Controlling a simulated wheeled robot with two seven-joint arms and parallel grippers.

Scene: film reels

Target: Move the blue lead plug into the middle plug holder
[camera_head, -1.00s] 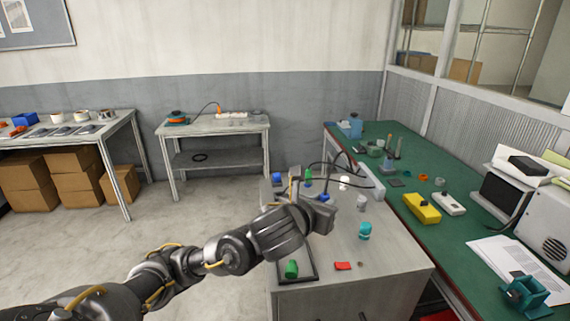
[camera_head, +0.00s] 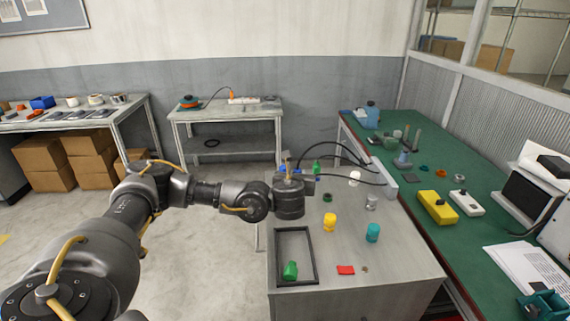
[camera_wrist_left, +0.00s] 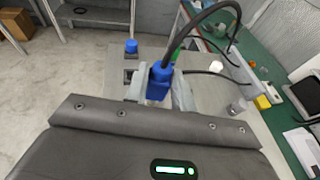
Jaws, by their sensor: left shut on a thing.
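The blue lead plug (camera_wrist_left: 159,82) is between the two pale fingers of my left gripper (camera_wrist_left: 160,90) in the left wrist view. The gripper is shut on it, and a black cable rises from the plug and arches right. In the head view my left gripper (camera_head: 290,190) is over the far left part of the grey cabinet top, and its body hides the held plug. A blue-topped piece (camera_wrist_left: 131,46) stands just beyond and left of the plug. A green piece (camera_wrist_left: 178,55) is behind it. The middle plug holder cannot be told apart. My right gripper is not in view.
On the cabinet top (camera_head: 400,265) are a black-rimmed tray (camera_head: 313,255) with a green piece (camera_head: 290,270), a yellow piece (camera_head: 330,222), a teal piece (camera_head: 373,233) and a red piece (camera_head: 346,270). Black cables run to a pale bracket (camera_head: 388,180). A green bench (camera_head: 470,235) stands at the right.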

